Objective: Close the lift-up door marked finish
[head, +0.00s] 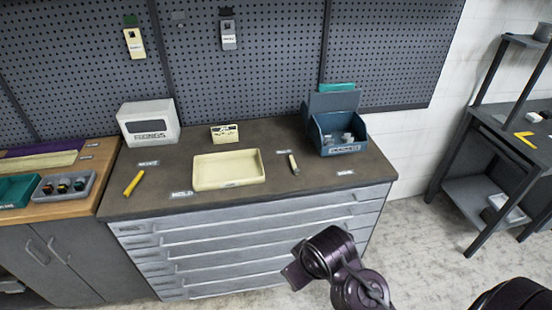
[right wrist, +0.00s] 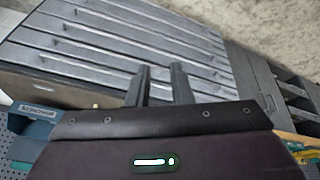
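A blue box (head: 340,134) with its lid or door (head: 334,102) raised stands at the right rear of the workbench. Small grey items show inside it, and a label on its front is too small to read surely. A white box (head: 148,122) with a dark-lettered label stands at the left rear; its front looks closed. I cannot read which one is marked finish. My right gripper (head: 291,276) is in front of the drawers, below and apart from the blue box. In the right wrist view its two fingers (right wrist: 160,88) are apart with nothing between them. My left gripper is not in view.
A cream tray (head: 229,184), a yellow marker (head: 133,184), a small pen-like item (head: 294,165) and a small cream box (head: 225,134) are on the workbench (head: 270,193). Grey drawers (head: 240,240) are below. A dark shelf rack (head: 500,140) stands at right. Floor between is clear.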

